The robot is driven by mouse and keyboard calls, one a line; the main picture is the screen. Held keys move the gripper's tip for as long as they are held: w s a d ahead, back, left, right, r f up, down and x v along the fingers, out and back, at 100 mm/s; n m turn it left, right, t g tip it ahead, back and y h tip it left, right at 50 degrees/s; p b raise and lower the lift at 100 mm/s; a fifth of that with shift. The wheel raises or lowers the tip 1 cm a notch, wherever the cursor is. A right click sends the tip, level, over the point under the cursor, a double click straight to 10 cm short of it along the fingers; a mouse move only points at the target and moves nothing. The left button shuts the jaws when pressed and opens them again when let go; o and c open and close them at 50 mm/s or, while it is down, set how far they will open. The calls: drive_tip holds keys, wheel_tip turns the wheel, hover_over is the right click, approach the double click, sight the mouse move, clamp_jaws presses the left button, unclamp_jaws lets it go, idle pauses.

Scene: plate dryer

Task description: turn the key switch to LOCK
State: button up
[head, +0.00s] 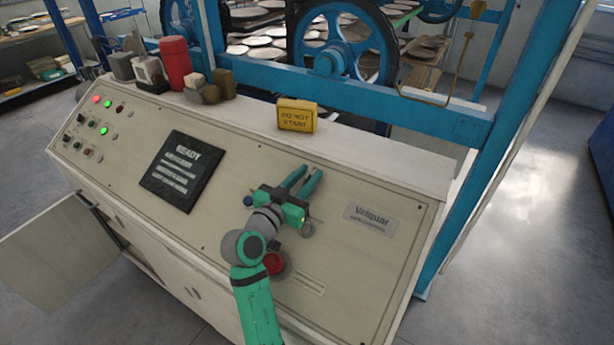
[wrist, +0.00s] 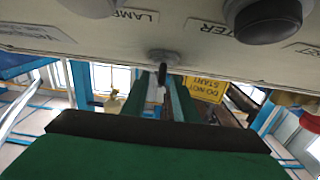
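My gripper (head: 309,172) is low over the sloped control panel (head: 345,255), with its two green fingers apart and a gap between them. In the wrist view a round grey fitting (wrist: 166,56) with a narrow dark piece (wrist: 162,74) sticking out looks like the key switch and its key. The dark piece lines up with the gap between my fingers (wrist: 163,88); I cannot tell if they touch it. In the head view my gripper and arm seem to hide the key switch. Its position and any LOCK mark cannot be read.
Near my gripper are a red button (head: 273,262), a grey knob (head: 308,230) and a blue button (head: 248,201). A black READY display (head: 183,170) is to the left. A yellow DO NOT START sign (head: 297,115) stands on the ledge, with a red container (head: 175,63) further left. Blue frame posts rise behind.

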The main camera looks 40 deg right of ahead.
drive_tip(key=shift+c, duration=0.4)
clamp_jaws()
drive_tip(key=shift+n+t, duration=0.3)
drive_tip(key=shift+a, duration=0.1)
drive_tip(key=n+t+y, duration=0.1)
drive_tip(key=n+t, duration=0.1)
drive_tip(key=shift+n+y, duration=0.3)
drive_tip(key=shift+n, duration=0.1)
drive_tip(key=n+t+y, duration=0.2)
drive_tip(key=n, duration=0.1)
drive_tip(key=n+t+y, duration=0.2)
drive_tip(key=n+y, duration=0.1)
drive_tip(key=n, duration=0.1)
drive_tip(key=shift+w+t+y, duration=0.1)
drive_tip(key=shift+t+y, duration=0.2)
drive_tip(key=shift+w+a+f+n+t+y, duration=0.1)
drive_tip(key=shift+n+t+y, duration=0.05)
drive_tip(key=shift+n+y, duration=1.05)
drive_tip(key=shift+a+n+t+y, duration=0.1)
drive_tip(key=shift+n+t+y, duration=0.05)
drive_tip(key=shift+n+y, duration=1.05)
